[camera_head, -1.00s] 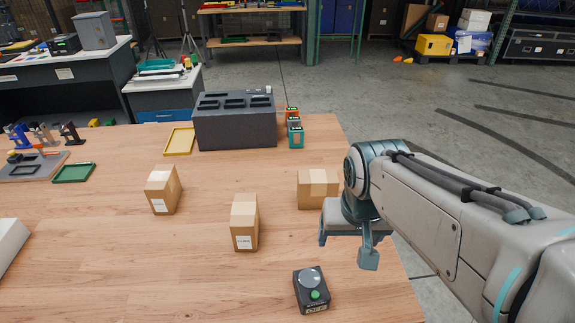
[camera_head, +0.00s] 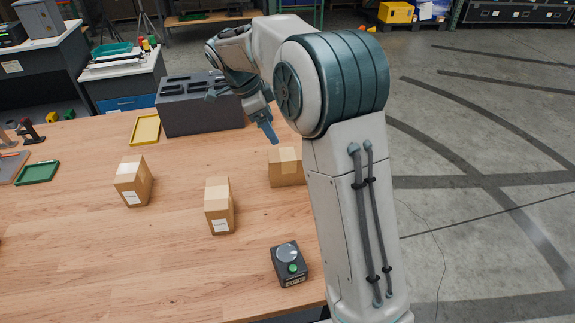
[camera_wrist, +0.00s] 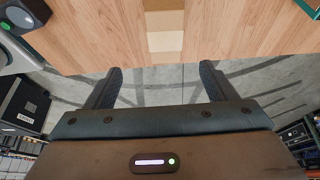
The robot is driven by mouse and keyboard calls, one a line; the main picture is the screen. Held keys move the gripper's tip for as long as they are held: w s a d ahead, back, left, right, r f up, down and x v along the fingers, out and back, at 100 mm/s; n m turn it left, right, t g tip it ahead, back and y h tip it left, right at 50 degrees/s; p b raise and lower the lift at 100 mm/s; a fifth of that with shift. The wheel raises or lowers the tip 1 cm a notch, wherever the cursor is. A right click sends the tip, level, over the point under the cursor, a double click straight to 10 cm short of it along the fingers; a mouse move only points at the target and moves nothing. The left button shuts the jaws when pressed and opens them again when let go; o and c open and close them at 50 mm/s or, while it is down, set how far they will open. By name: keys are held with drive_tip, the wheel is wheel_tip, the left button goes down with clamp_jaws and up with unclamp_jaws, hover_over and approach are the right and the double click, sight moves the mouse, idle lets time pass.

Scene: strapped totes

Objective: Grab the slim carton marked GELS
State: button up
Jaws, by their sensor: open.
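Three brown cartons stand on the wooden table: a left one (camera_head: 133,182), a middle one (camera_head: 220,206) and a right one (camera_head: 286,167) near the table's right edge. The left and middle ones show white labels with print too small to read. No label shows on the right one, so I cannot tell which is marked GELS. My gripper (camera_head: 241,115) is open and raised behind the right carton, in front of the dark slotted block. In the wrist view my open fingers (camera_wrist: 161,70) have nothing between them; a taped carton (camera_wrist: 164,22) lies beyond them at the top edge.
A dark slotted block (camera_head: 190,118) and a yellow tray (camera_head: 145,129) sit at the back of the table. A green tray (camera_head: 37,172) is at left. A black device with a green button (camera_head: 290,265) stands in front.

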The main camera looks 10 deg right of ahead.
sight(285, 154)
drive_tip(key=x, duration=0.4)
drive_tip(key=p+x, duration=0.1)
drive_tip(key=x, duration=0.3)
drive_tip(key=shift+w+f, duration=0.2)
drive_tip(key=shift+w, duration=0.05)
drive_tip(key=p+x, duration=0.1)
drive_tip(key=x, duration=0.4)
drive_tip(key=shift+w+f+p, duration=0.2)
drive_tip(key=shift+p, duration=0.15)
drive_tip(key=shift+f, duration=0.1)
drive_tip(key=shift+f+b, duration=0.25)
drive_tip(key=shift+b, duration=0.45)
drive_tip(key=c, duration=1.3)
drive_tip(key=shift+o, duration=0.2)
drive_tip(key=shift+r+p, duration=0.2)
drive_tip(key=shift+p, duration=0.15)
